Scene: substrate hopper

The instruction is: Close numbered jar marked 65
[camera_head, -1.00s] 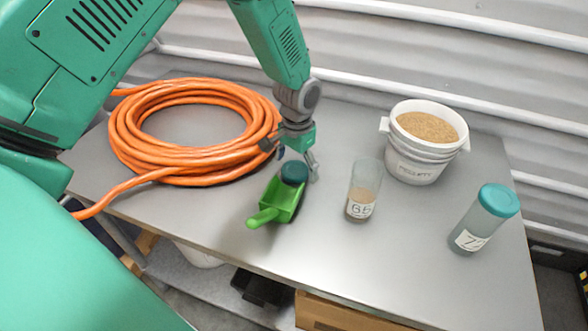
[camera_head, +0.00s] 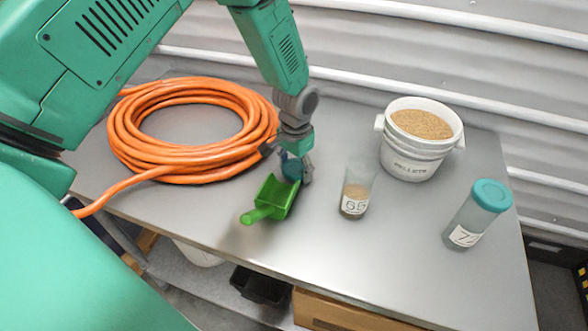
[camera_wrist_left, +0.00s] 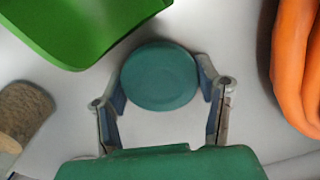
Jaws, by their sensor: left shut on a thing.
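The jar marked 65 (camera_head: 355,190) stands upright and open on the table, with brown contents in its lower part. In the left wrist view the jar (camera_wrist_left: 24,112) shows at the left edge. My left gripper (camera_head: 295,172) is shut on a dark teal lid (camera_head: 291,167), beside the green scoop and left of the jar. In the left wrist view the round lid (camera_wrist_left: 160,76) sits between the two fingers of the gripper (camera_wrist_left: 162,90). I cannot tell whether the lid is clear of the table. My right gripper is not in view.
A green scoop (camera_head: 272,200) lies against the gripper's left side. An orange hose coil (camera_head: 190,172) lies at the left. A white pellet bucket (camera_head: 410,165) stands behind the jar. A teal-lidded jar (camera_head: 476,214) stands at the right. The table front (camera_head: 400,270) is clear.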

